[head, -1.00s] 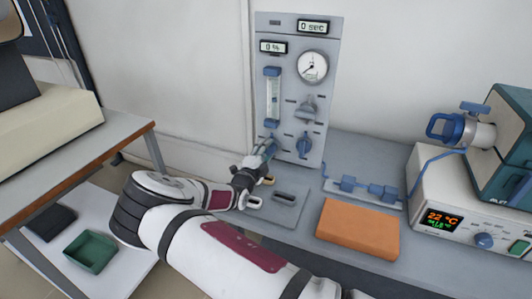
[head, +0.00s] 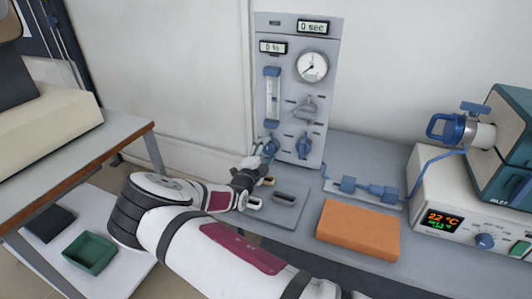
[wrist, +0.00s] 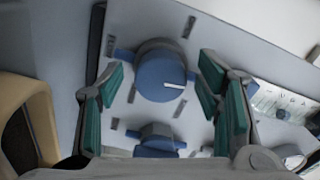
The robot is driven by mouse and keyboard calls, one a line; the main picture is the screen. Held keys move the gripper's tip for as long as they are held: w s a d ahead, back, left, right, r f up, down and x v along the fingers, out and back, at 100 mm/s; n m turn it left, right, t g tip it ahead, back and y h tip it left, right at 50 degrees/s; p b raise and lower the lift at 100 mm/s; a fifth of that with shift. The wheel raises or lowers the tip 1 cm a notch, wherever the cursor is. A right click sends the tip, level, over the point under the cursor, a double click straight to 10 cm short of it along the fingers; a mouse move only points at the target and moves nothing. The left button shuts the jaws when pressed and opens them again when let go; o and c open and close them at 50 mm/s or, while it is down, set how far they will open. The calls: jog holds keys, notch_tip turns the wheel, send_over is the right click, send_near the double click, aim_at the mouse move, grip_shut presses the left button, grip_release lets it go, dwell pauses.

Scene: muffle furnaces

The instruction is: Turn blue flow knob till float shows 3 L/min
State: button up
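The blue flow knob (head: 271,146) is low on the left of the grey upright panel (head: 318,140), below the clear flow tube (head: 272,97) with blue ends. The float and its reading are too small to make out. In the wrist view the round blue knob (wrist: 160,74) faces me, with a white pointer mark toward the right. My gripper (head: 260,160) is just in front of the knob in the head view. In the wrist view its green-padded fingers (wrist: 163,85) are open, one on each side of the knob, with gaps showing between pads and knob.
Another blue knob (head: 304,144) and a grey handle (head: 305,108) sit to the right on the panel. A round gauge (head: 312,66) and two small displays are above. An orange block (head: 357,229) and a furnace controller (head: 450,210) stand on the bench at right.

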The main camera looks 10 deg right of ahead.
jog(key=shift+s+a, duration=0.1)
jog(key=v, duration=1.1)
jog(key=shift+s+a, duration=0.2)
jog(key=shift+s, duration=0.1)
dwell(1.2)
